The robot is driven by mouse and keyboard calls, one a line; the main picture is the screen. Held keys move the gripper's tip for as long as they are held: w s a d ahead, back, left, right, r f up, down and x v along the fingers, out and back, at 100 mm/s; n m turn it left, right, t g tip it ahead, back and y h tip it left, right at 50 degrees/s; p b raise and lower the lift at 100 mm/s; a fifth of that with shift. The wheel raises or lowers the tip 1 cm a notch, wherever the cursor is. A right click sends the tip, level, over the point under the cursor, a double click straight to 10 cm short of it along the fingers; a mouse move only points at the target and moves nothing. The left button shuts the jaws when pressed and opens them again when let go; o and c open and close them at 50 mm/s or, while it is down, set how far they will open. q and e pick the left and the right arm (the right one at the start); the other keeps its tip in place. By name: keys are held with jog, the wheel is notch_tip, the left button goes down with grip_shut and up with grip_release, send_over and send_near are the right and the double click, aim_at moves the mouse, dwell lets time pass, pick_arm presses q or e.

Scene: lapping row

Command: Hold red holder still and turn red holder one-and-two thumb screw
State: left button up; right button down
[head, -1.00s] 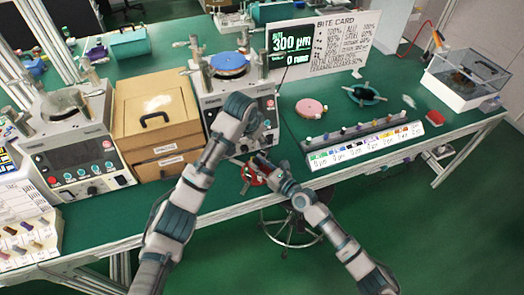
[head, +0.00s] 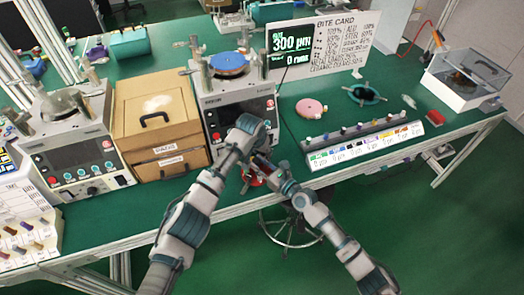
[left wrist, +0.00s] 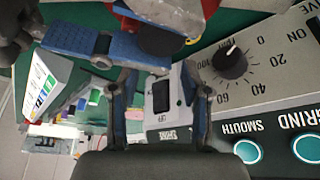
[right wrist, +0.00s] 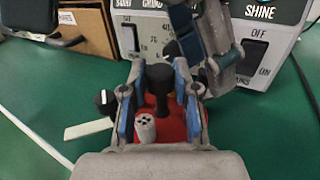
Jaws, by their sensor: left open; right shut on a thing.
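The red holder (head: 254,180) is by the bench's front edge in the head view, partly hidden by my arms. In the right wrist view the red holder (right wrist: 173,127) lies between the fingers of my right gripper (right wrist: 155,88), which is shut on it. A black knob on a stem (right wrist: 160,80) and a grey ribbed screw (right wrist: 145,128) stand at the holder; I cannot tell which is the one-and-two thumb screw. My left gripper (left wrist: 158,90) is open with nothing between its fingers. In its view the red holder (left wrist: 180,10) shows at the top edge, beyond the fingertips.
A lapping machine (head: 240,108) with a blue disc stands just behind my grippers, beside a wooden box (head: 158,120). To the right are a pink disc (head: 311,108), a teal ring (head: 364,93) and a rack of labelled bottles (head: 365,147).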

pick_arm(q)
jog(key=shift+w+f, duration=0.1)
jog(key=shift+f, duration=0.1)
grip_shut()
jog(key=shift+w+a+m+g+h, duration=0.15)
jog(key=shift+m+g+h, duration=0.2)
jog(key=shift+m, duration=0.8)
jog(key=shift+w+m+g+h, duration=0.1)
jog(key=shift+m+g+h, duration=0.2)
jog(key=shift+m, duration=0.85)
grip_release()
jog(key=v, duration=1.2)
